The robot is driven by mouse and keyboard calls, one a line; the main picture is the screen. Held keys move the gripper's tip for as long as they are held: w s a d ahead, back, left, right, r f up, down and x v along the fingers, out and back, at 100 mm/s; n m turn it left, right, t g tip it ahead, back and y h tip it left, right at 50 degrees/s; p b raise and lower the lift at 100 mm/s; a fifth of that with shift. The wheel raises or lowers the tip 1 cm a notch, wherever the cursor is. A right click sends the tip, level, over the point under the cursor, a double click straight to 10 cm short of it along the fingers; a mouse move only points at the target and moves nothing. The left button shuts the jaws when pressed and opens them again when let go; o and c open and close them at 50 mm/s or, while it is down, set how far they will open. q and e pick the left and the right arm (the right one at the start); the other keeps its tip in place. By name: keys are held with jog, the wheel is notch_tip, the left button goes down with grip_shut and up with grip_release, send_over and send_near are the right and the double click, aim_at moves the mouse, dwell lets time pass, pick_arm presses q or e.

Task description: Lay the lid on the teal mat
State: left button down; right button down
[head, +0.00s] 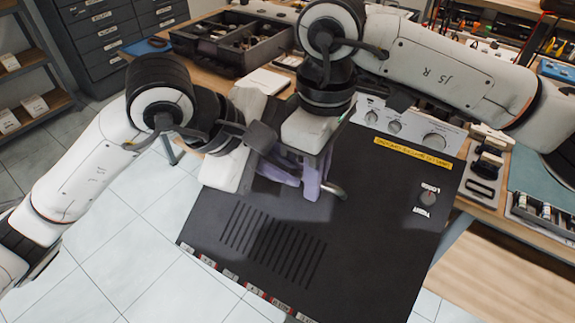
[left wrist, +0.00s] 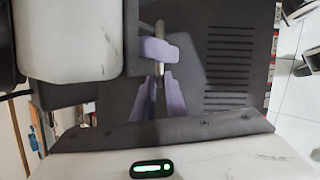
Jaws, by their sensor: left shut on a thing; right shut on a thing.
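The lid (head: 370,240) is a wide dark panel with vent slots, a metal handle (head: 335,190), a yellow label and a grey knob (head: 428,199) between two words, the upper reading LOOSE. It lies over the hi-fi, whose pale front panel with knobs (head: 395,127) shows at the far edge. I cannot tell whether the lid is lifted. My left gripper (head: 289,172) and right gripper (head: 312,183) are side by side, purple fingers shut on the handle. The left wrist view shows both sets of fingers at the handle (left wrist: 160,68). The teal mat (head: 545,172) is at the right, partly cut off.
A dark parts tray (head: 235,42) and a white pad stand on the bench behind. A grey holder (head: 484,175) and a small parts box (head: 543,212) border the mat. Drawers (head: 108,25) and shelves stand at far left. Tiled floor is free at left.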

pick_arm(q)
jog(key=shift+w+r, duration=0.3)
pick_arm(e)
jog(key=shift+s+a, duration=0.15)
jog(key=shift+s, duration=0.1)
pick_arm(q)
jog(key=shift+r, duration=0.1)
pick_arm(e)
jog(key=c, duration=1.9)
grip_release()
pick_arm(q)
jog(key=shift+s, duration=0.1)
pick_arm(e)
jog(key=shift+o, duration=0.8)
jog(key=shift+w+f, duration=0.1)
jog(key=shift+w, duration=0.05)
jog(key=shift+w+d, duration=0.1)
jog(key=shift+d, duration=0.15)
